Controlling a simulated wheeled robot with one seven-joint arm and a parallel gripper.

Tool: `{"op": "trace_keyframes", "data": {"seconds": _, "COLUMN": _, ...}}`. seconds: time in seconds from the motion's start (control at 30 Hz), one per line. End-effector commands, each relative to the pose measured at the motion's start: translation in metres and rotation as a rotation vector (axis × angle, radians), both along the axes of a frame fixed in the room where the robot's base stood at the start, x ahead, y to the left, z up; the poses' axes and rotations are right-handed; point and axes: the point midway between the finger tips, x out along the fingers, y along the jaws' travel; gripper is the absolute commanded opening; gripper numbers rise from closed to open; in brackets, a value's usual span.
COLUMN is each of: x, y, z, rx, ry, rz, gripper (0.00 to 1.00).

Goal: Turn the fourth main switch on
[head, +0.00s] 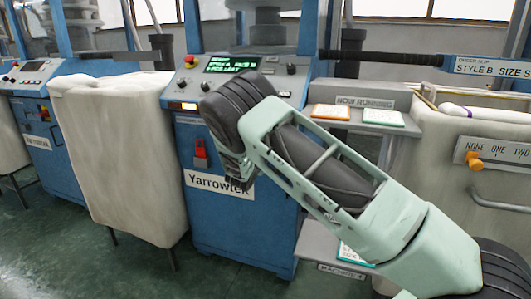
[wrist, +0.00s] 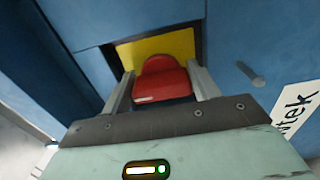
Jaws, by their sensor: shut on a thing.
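The red main switch (head: 201,154) is on the front of the blue machine (head: 230,225), above and left of the Yarrowtek label (head: 219,186). In the wrist view the red switch handle (wrist: 162,86) stands in front of a yellow plate (wrist: 158,48) in a dark recess. My gripper (wrist: 161,76) has one finger on each side of the handle and is shut on it. In the head view my arm's end is just right of the switch, and the fingers cannot be made out. Whether the switch is on or off cannot be told.
A control panel (head: 231,80) with a lit green display is above the switch. A cream fabric-covered bin (head: 125,155) stands to the left. Another machine (head: 45,130) is farther left. A shelf with cards (head: 332,112) and a counter (head: 492,152) are on the right.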

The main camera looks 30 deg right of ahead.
Motion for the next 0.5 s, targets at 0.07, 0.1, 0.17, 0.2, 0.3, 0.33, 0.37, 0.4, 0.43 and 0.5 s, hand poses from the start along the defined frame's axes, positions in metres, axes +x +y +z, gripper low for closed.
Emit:
{"op": "trace_keyframes", "data": {"seconds": 0.07, "x": -0.0003, "y": 0.0002, "z": -0.0014, "rx": 0.006, "ry": -0.004, "rz": 0.0, "gripper": 0.37}}
{"op": "trace_keyframes", "data": {"seconds": 0.1, "x": -0.0002, "y": 0.0002, "z": -0.0013, "rx": 0.008, "ry": -0.007, "rz": 0.0, "gripper": 0.37}}
{"op": "trace_keyframes", "data": {"seconds": 0.17, "x": -0.0002, "y": 0.0003, "z": -0.0011, "rx": 0.009, "ry": -0.008, "rz": 0.0, "gripper": 0.37}}
{"op": "trace_keyframes", "data": {"seconds": 0.2, "x": -0.0002, "y": 0.0003, "z": -0.001, "rx": 0.009, "ry": -0.008, "rz": 0.0, "gripper": 0.37}}
{"op": "trace_keyframes", "data": {"seconds": 0.3, "x": -0.0002, "y": 0.0003, "z": -0.0009, "rx": 0.009, "ry": -0.008, "rz": 0.0, "gripper": 0.37}}
{"op": "trace_keyframes", "data": {"seconds": 0.33, "x": -0.0002, "y": 0.0003, "z": -0.0009, "rx": 0.009, "ry": -0.008, "rz": 0.0, "gripper": 0.37}}
{"op": "trace_keyframes", "data": {"seconds": 0.37, "x": -0.0002, "y": 0.0003, "z": -0.0009, "rx": 0.009, "ry": -0.008, "rz": 0.0, "gripper": 0.37}}
{"op": "trace_keyframes", "data": {"seconds": 0.4, "x": -0.0002, "y": 0.0003, "z": -0.001, "rx": 0.009, "ry": -0.008, "rz": 0.0, "gripper": 0.37}}
{"op": "trace_keyframes", "data": {"seconds": 0.43, "x": -0.0002, "y": 0.0003, "z": -0.001, "rx": 0.01, "ry": -0.009, "rz": 0.0, "gripper": 0.37}}
{"op": "trace_keyframes", "data": {"seconds": 0.5, "x": -0.0002, "y": 0.0003, "z": -0.001, "rx": 0.009, "ry": -0.008, "rz": 0.0, "gripper": 0.69}}
